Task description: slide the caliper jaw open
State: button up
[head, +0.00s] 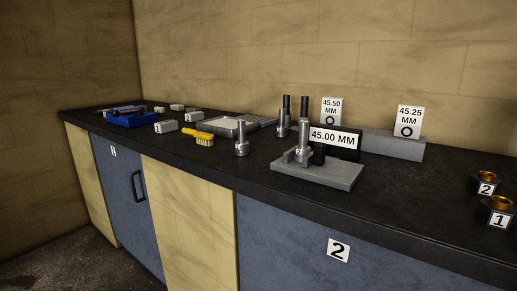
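I cannot make out the caliper or its jaw for certain. A long thin grey tool (122,108) lies by a blue holder (132,120) at the far left of the bench; it is too small to tell what it is. A grey base plate (325,174) carries an upright metal part (304,138) and a short black cylinder (319,154). A black display block reading 45.00 MM (333,139) stands behind it. My gripper is not in view.
A black bench top (420,199) runs across above blue cabinets. Brass-topped parts marked 1 (499,219) and 2 (486,188) stand at the right. Tags 45.50 (331,111) and 45.25 (409,121) stand behind.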

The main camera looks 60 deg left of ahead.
aim_at(317, 157)
jog(key=u, duration=1.7)
